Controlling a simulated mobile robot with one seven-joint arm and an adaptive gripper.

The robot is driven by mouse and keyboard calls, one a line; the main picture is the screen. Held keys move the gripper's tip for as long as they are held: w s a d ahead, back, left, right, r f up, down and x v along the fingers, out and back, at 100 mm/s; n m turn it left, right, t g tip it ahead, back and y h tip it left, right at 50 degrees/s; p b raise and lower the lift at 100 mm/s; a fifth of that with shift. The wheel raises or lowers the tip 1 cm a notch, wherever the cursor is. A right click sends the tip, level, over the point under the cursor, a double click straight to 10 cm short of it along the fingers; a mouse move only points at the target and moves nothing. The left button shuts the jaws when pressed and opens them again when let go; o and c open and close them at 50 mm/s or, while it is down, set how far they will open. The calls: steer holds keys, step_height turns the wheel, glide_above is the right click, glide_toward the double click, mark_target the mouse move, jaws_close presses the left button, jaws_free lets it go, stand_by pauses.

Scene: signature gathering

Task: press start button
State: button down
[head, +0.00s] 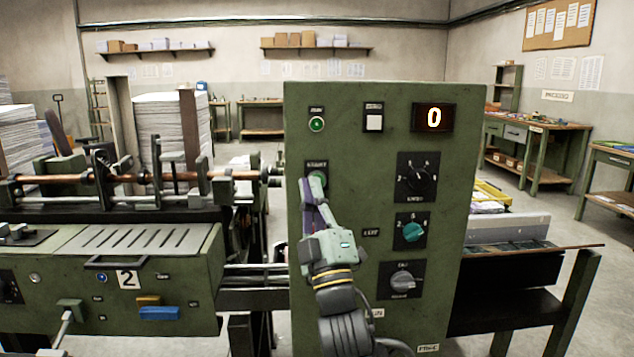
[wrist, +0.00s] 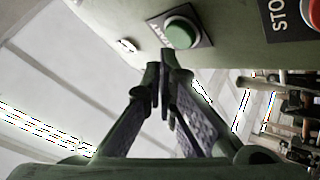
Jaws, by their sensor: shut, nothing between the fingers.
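The start button (wrist: 181,34) is a round green button on a dark square plate lettered START, set in the green control panel (head: 450,230). In the head view the START plate (head: 317,164) shows above my gripper (head: 315,186), which covers most of the button. In the wrist view my gripper (wrist: 160,72) is shut and empty. Its fingertips appear just below the button and slightly to its left. I cannot tell whether they touch the panel.
A red stop button (wrist: 314,12) with a STOP plate is at the upper right of the wrist view. The panel also carries a lit green lamp (head: 316,124), a display reading 0 (head: 434,118) and several knobs. Machine rollers and a copper-coloured shaft (head: 110,179) stand to the left.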

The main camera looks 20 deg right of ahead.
stand_by(0.4)
steer(key=shift+w+d+b, duration=0.15)
steer(key=shift+w+b, duration=0.2)
steer(key=shift+w, duration=0.05)
steer(key=shift+w+d, duration=0.1)
steer(key=shift+w, duration=0.35)
stand_by(0.6)
steer(key=shift+s, duration=0.1)
steer(key=shift+s+a+b, duration=0.2)
steer(key=shift+s+b, duration=0.55)
steer(key=shift+s, duration=0.1)
